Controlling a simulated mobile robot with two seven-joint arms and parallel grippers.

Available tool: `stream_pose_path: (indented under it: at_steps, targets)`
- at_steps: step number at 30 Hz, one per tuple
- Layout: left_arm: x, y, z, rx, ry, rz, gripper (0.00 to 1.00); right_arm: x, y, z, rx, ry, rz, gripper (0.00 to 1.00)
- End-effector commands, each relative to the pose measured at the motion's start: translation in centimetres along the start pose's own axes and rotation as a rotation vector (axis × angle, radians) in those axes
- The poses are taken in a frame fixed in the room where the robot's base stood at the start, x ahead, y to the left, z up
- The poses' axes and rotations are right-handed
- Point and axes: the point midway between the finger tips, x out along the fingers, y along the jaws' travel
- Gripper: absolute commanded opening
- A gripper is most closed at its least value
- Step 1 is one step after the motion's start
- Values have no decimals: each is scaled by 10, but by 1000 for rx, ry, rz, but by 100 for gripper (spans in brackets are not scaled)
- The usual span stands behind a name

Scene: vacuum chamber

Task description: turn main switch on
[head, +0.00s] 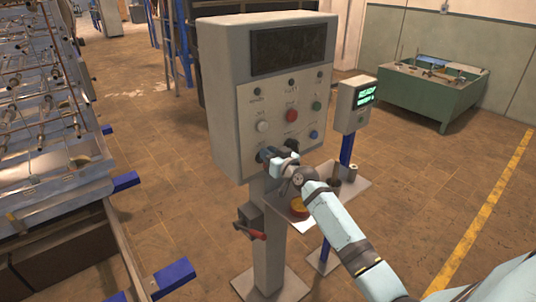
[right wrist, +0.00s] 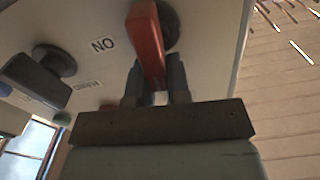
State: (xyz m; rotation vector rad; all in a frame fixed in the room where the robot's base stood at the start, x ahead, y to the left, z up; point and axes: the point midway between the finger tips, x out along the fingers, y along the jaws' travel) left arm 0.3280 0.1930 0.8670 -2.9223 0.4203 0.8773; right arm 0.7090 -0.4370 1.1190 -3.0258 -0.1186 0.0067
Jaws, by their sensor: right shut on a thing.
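The grey control cabinet (head: 220,95) stands on a post, with a dark screen at the top and buttons below. My right gripper (head: 268,155) is at the lower left of its front panel. In the right wrist view, my right gripper (right wrist: 155,80) is shut on a red switch handle (right wrist: 147,35) mounted on a dark round base. A label (right wrist: 103,45) beside it reads "NO", like "ON" upside down. In the head view, my gripper hides the red handle. My left gripper is not in view.
A dark knob (right wrist: 45,68) sits beside the red handle. A red lever (head: 252,233) is on the post below the cabinet. A small box with a lit green display (head: 365,95) stands to the right. A metal frame (head: 50,110) fills the left; floor is clear at right.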

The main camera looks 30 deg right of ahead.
Motion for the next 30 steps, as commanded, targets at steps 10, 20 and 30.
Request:
stream_pose_path:
  at_steps: [10, 20, 30]
  targets:
    - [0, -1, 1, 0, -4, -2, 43, 0, 9, 1, 299, 0, 0, 0]
    - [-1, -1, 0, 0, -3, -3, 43, 0, 17, 6, 614, 0, 1, 0]
    - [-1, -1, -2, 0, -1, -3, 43, 0, 24, 12, 938, 0, 1, 0]
